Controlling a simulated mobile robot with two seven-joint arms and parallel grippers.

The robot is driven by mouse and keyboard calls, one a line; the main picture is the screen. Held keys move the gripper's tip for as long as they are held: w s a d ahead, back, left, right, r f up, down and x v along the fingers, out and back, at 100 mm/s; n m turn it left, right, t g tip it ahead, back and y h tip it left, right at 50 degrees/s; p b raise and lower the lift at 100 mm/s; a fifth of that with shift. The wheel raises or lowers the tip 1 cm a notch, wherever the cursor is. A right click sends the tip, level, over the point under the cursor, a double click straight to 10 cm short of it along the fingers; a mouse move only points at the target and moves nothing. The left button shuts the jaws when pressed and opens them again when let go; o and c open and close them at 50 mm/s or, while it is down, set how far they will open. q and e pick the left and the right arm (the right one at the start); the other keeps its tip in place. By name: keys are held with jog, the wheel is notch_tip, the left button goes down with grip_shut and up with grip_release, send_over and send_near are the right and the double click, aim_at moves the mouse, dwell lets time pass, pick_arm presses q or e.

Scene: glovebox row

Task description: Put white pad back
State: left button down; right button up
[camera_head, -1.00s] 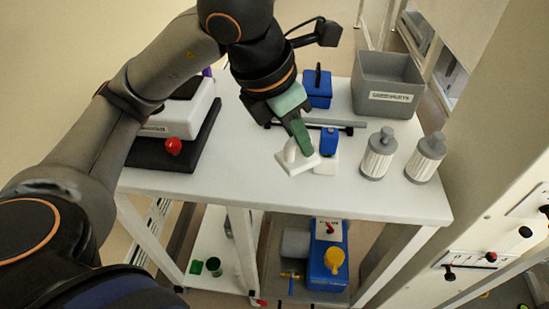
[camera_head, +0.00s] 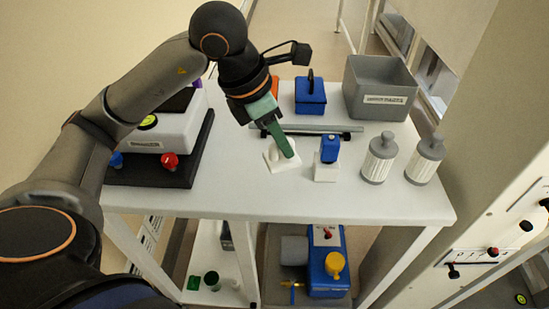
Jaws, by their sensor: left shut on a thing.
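The white pad (camera_head: 284,164) is a flat square with a raised handle. It is at the middle of the white table, left of a small blue block on another white base (camera_head: 326,172). My left gripper (camera_head: 284,148), with green fingers, comes down from above and is shut on the pad's handle, which the fingers partly hide. I cannot tell whether the pad touches the table top. My right gripper is not in view.
A grey bar (camera_head: 305,129) lies behind the pad. A blue box (camera_head: 310,97) and a grey bin (camera_head: 380,88) stand at the back. Two ribbed white canisters (camera_head: 378,160) stand at right. A white device (camera_head: 165,133) sits at left. The table's front strip (camera_head: 270,202) is clear.

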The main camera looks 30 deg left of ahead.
aim_at(273, 155)
pick_arm(q)
jog(key=a+f, duration=0.1)
jog(key=w+f, duration=0.1)
jog(key=f, duration=0.1)
jog(key=w+a+f, duration=0.1)
jog(key=shift+a+f, duration=0.15)
jog(key=shift+a, duration=0.15)
jog(key=f, duration=0.3)
jog(key=shift+w+a+f+b, duration=0.1)
jog(key=shift+w+a+b, duration=0.2)
jog(key=shift+b, duration=0.1)
jog(key=shift+f, duration=0.3)
jog(key=shift+f+b, duration=0.3)
jog(key=c, duration=0.7)
grip_release()
jog(key=shift+r, duration=0.1)
jog(key=shift+c, duration=0.2)
jog(key=shift+s+r+p, duration=0.1)
jog(key=shift+r+p, duration=0.25)
jog(key=shift+r, duration=0.2)
jog(key=p+v, duration=0.1)
jog(key=v, duration=1)
jog(key=shift+r, duration=0.15)
